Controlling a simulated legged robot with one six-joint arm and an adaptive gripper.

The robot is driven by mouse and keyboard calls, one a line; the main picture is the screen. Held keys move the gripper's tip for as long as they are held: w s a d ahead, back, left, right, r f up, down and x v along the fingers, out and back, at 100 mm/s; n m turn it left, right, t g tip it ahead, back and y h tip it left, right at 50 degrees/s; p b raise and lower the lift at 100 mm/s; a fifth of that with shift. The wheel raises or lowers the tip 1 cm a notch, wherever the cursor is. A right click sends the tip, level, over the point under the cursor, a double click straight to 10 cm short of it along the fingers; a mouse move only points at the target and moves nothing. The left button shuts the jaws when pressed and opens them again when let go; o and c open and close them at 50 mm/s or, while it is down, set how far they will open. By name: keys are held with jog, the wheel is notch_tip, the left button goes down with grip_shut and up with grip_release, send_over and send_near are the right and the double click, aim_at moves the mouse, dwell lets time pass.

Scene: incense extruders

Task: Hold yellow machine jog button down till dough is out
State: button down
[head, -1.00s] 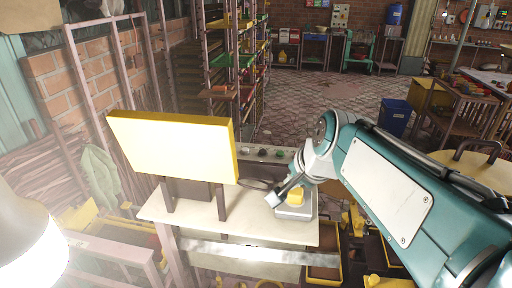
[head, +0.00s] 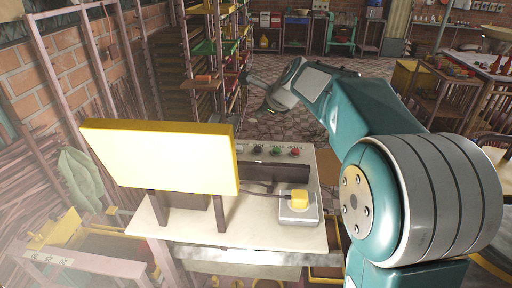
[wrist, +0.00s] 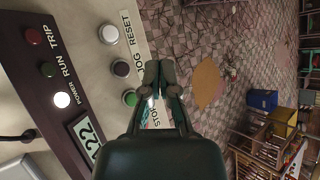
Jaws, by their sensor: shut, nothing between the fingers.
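The machine (head: 160,155) with a large yellow panel stands on a pale table in the head view. My gripper (wrist: 158,66) is shut and empty, in front of the panel's label edge and right of the JOG button. In the head view my gripper (head: 250,80) is beyond the button row. No dough is recognisable.
The POWER lamp (wrist: 61,100) is lit white. Shelving (head: 205,60) stands behind left. The tiled floor (head: 285,125) beyond is open.

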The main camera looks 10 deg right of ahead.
aim_at(256, 146)
jog(key=shift+a+f, duration=0.15)
jog(key=shift+f, duration=4.3)
jog(key=shift+s+f, duration=0.1)
jog(key=shift+f, duration=0.2)
jog(key=shift+f, duration=0.55)
dwell(1.6)
jog(key=shift+r, duration=0.95)
